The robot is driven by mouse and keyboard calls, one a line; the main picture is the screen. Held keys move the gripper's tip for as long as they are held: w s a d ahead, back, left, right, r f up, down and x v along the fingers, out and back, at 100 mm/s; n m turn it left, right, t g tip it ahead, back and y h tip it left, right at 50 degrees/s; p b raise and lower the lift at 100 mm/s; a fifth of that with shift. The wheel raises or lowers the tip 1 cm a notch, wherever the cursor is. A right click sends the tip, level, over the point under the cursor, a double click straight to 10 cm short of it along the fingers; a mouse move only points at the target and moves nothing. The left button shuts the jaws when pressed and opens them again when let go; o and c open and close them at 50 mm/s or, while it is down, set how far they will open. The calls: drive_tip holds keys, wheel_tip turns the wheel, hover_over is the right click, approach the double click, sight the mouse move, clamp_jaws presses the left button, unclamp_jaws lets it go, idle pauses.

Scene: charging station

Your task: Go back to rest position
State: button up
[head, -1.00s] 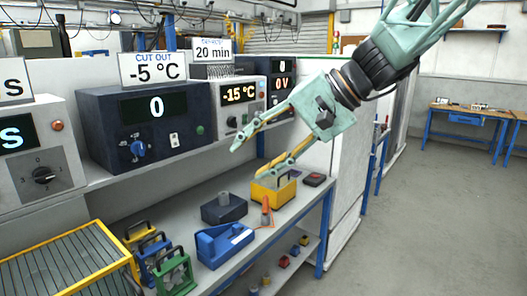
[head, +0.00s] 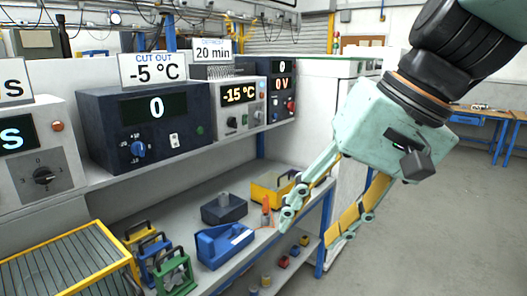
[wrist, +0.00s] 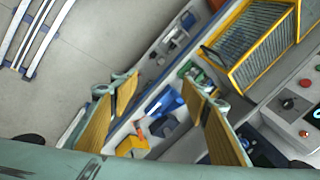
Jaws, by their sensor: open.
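My gripper (head: 308,232) is open with nothing between its fingers. In the head view it hangs in front of the right end of the workbench (head: 230,270), its fingers pointing down. It covers part of the bench's right end and part of the yellow box (head: 268,188). In the wrist view my gripper's two yellow-padded fingers (wrist: 157,92) are spread well apart. The blue tool (wrist: 165,100) shows in the gap between them, farther off on the bench.
Control boxes with displays (head: 145,120) stand on the upper shelf. The blue tape-dispenser-like object (head: 223,243), dark box (head: 224,208), coloured clamps (head: 172,270) and yellow-framed rack (head: 65,265) are on the bench. Open floor (head: 430,235) lies to the right.

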drive_tip(key=s+d+f+h, duration=0.2)
drive_tip(key=s+d, duration=0.4)
drive_tip(key=s, duration=0.1)
drive_tip(key=s+d+f+t+h, duration=0.1)
drive_tip(key=s+d+f+h, duration=0.1)
drive_tip(key=s+d, duration=0.4)
drive_tip(key=shift+s+d+n+h, duration=0.3)
drive_tip(key=shift+s+d+n, duration=0.1)
drive_tip(key=shift+s, duration=0.3)
